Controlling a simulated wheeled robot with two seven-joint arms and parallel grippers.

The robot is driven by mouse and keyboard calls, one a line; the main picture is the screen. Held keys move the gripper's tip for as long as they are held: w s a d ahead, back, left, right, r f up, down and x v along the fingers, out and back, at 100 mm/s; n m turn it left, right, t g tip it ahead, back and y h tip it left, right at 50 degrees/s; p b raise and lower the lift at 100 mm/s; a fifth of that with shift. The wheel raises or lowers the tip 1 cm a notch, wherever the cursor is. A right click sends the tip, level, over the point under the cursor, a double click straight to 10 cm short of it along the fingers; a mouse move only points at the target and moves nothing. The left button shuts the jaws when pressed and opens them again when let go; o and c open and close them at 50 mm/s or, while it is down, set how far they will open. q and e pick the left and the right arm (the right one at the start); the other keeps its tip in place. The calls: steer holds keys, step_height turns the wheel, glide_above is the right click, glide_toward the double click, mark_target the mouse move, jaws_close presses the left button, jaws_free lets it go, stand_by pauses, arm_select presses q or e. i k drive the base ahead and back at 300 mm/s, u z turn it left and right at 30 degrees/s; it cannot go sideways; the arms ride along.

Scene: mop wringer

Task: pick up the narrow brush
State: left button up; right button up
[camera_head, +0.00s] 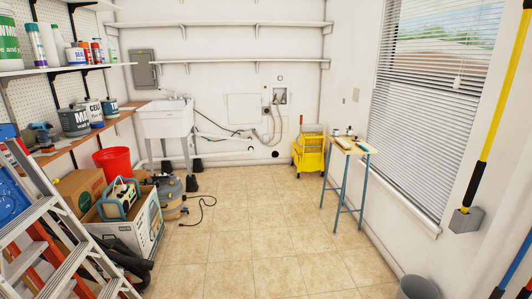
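A small wooden-topped table (346,150) with blue legs stands at the right, below the window. Several small items (346,139) lie on its top, too small to tell apart. I cannot tell whether one of them is the narrow brush. A yellow mop wringer bucket (308,155) stands on the floor just left of the table, with an upright part at its back. Neither of my grippers is in view.
The tiled floor (250,240) is clear in the middle. A ladder (60,240), boxes (80,190) and a vacuum (170,195) with a cord crowd the left. A utility sink (166,122) is at the back. A grey bin (418,287) and a yellow-black pole (492,120) are at the right.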

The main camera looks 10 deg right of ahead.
mark_target(358, 144)
steer(key=i, duration=5.85)
steer(key=z, duration=2.6)
